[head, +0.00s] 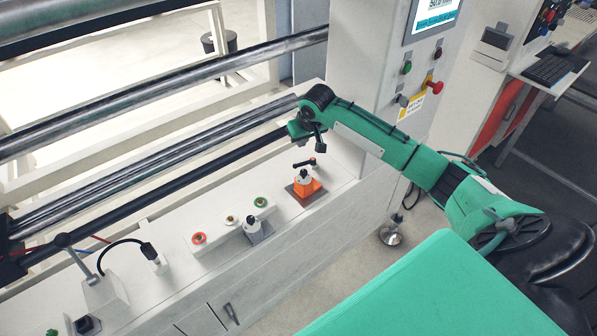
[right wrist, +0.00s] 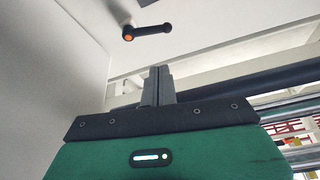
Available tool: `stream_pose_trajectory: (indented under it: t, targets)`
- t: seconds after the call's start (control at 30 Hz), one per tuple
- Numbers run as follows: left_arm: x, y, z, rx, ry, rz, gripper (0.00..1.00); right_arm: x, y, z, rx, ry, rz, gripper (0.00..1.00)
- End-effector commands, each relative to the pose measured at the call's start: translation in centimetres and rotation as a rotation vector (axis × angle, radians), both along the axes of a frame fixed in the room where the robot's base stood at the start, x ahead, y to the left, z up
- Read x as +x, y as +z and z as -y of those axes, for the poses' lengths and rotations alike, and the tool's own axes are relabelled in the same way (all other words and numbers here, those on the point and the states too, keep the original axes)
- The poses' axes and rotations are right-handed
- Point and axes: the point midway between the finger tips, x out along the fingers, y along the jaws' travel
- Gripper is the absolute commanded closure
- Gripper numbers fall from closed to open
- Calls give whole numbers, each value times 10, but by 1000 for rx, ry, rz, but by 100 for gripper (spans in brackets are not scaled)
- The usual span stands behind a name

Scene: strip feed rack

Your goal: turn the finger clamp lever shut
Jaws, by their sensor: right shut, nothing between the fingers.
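The clamp lever, a black handle with an orange-centred hub, shows at the top of the right wrist view (right wrist: 147,31). In the head view the black lever (head: 304,162) sits just behind an orange block on the white machine ledge. My right gripper (right wrist: 160,71) is shut and empty. Its fingers point toward the lever in the wrist view, with a visible gap between them. In the head view the right gripper (head: 320,147) hangs near the lever, partly hidden by its own wrist. My left gripper is out of view.
The orange block (head: 308,188) stands close by the lever. A grey-white fixture (head: 258,229) and red and green rings (head: 199,238) lie farther left along the ledge. Long metal rollers (head: 180,92) run behind. A control column (head: 365,60) rises behind my right arm.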

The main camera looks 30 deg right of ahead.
Motion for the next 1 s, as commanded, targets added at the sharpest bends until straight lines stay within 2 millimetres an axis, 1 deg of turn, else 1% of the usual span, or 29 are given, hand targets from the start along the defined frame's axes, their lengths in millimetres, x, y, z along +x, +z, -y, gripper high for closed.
stream_pose_trajectory:
  t: [0.03, 0.17, 0.27, 0.37, 0.6, 0.7, 0.83, 1.0]
  targets:
    - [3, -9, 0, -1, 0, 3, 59, 0, -3, 3, -5, -3, -12, 100]
    - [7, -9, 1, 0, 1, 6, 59, -3, 0, 7, -6, -7, -36, 100]
    - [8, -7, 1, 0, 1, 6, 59, -2, -4, 7, -6, -7, -42, 100]
    - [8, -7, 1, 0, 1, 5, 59, 3, -17, 7, -5, -7, -43, 100]
    - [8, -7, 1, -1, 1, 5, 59, 18, -59, 9, -5, -7, -42, 100]
    - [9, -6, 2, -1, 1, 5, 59, 23, -73, 10, -6, -7, -41, 100]
    - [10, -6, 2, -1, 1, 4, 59, 28, -85, 10, -5, -7, -40, 100]
    - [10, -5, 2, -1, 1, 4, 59, 31, -91, 11, -6, -5, -38, 100]
